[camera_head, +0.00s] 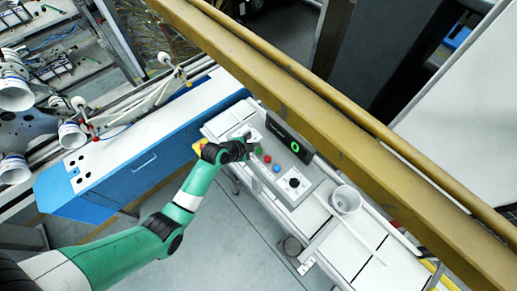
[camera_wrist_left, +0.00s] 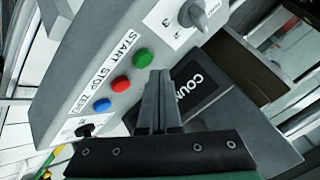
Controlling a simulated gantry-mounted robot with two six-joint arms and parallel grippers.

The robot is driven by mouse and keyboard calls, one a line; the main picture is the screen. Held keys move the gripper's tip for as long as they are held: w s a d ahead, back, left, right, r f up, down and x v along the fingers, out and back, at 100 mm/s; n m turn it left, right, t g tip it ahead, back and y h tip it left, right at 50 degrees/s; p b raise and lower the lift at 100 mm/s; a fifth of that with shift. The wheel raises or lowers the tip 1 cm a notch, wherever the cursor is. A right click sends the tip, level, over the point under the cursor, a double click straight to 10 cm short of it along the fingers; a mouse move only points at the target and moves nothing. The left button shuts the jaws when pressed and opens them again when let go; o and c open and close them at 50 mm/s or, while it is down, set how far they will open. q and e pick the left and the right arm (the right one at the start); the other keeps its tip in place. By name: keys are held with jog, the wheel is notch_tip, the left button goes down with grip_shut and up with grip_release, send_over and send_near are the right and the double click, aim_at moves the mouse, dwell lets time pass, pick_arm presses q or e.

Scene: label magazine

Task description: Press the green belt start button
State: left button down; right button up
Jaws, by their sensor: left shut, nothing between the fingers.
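The green button (camera_wrist_left: 142,58) sits on a grey sloped control panel (camera_wrist_left: 75,65), beside the printed word START. It also shows small in the head view (camera_head: 258,151). A red button (camera_wrist_left: 121,84) and a blue button (camera_wrist_left: 102,105) stand in line with it. My left gripper (camera_wrist_left: 160,73) is shut and empty. In the wrist view its fingertips appear just right of the green button and a little lower, and do not cover it. In the head view the left gripper (camera_head: 247,137) is over the panel's upper left end. I cannot tell its height above the panel. My right gripper is not in view.
A dark display (camera_wrist_left: 195,85) with partly hidden lettering stands behind the buttons; in the head view it shows a green ring. A selector knob (camera_wrist_left: 192,14) is on the same panel. A yellow beam (camera_head: 330,110) crosses the head view. A white round container (camera_head: 345,199) stands right of the panel.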

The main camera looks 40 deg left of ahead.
pick_arm(q)
jog(key=shift+f, duration=0.15)
jog(key=shift+f+b, duration=0.3)
jog(key=shift+b, duration=0.1)
